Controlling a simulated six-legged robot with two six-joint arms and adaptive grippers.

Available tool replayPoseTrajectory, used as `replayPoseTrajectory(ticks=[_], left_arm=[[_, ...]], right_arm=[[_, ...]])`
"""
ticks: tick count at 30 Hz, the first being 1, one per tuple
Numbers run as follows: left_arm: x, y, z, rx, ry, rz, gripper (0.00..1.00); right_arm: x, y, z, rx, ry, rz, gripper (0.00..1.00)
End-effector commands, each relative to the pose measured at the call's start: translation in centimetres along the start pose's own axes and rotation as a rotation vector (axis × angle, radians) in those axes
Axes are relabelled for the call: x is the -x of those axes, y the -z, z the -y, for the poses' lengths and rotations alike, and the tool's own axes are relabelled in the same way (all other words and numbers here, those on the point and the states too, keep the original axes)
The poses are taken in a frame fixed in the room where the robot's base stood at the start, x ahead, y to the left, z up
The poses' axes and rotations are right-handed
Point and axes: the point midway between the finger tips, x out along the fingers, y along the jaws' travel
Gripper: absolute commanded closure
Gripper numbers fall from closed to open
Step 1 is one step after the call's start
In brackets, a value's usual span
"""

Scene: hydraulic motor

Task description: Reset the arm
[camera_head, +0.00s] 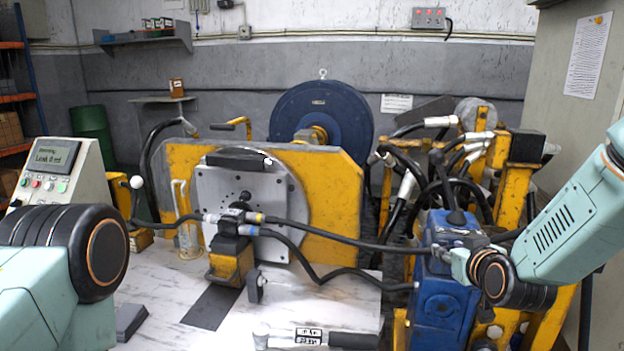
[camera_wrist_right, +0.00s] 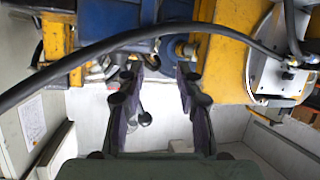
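My right arm (camera_head: 565,230) comes in from the right in the head view, and its dark wrist joint (camera_head: 512,282) is beside the blue hydraulic unit (camera_head: 440,300). In the right wrist view my right gripper (camera_wrist_right: 159,95) has its two dark fingers spread wide apart. The gap between them is empty, with pale floor behind. My left arm (camera_head: 55,265) shows at the lower left of the head view. Its gripper is out of the picture.
A black hose (camera_wrist_right: 110,45) crosses above the right fingers in the wrist view. Hoses (camera_head: 340,240) run from the round metal plate (camera_head: 275,195) to the blue unit. A wrench-like tool (camera_head: 295,338) lies on the white bench (camera_head: 165,285). A control box (camera_head: 65,175) stands left.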

Motion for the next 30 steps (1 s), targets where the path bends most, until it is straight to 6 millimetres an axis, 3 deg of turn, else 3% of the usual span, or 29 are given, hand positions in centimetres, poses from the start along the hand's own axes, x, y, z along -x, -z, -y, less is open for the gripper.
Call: replayPoseTrajectory(ticks=[1,3,8,14,21,30], left_arm=[[0.0,0.0,0.0,0.000,0.000,0.000,1.00],[0.0,0.0,0.0,0.000,0.000,0.000,1.00],[0.0,0.0,0.0,0.000,0.000,0.000,1.00],[0.0,0.0,0.0,0.000,0.000,0.000,1.00],[0.0,0.0,0.0,0.000,0.000,0.000,1.00],[0.0,0.0,0.0,0.000,0.000,0.000,1.00]], right_arm=[[0.5,-2.7,0.9,-0.022,0.013,0.058,0.65],[1.3,-6.0,1.9,-0.052,0.027,0.133,0.65],[3.9,-13.3,4.0,-0.109,0.047,0.301,0.65],[8.5,-21.9,6.2,-0.157,0.057,0.517,0.65],[16.0,-31.2,8.1,-0.179,0.055,0.780,0.65],[26.9,-40.0,9.4,-0.132,0.066,1.086,0.65]])
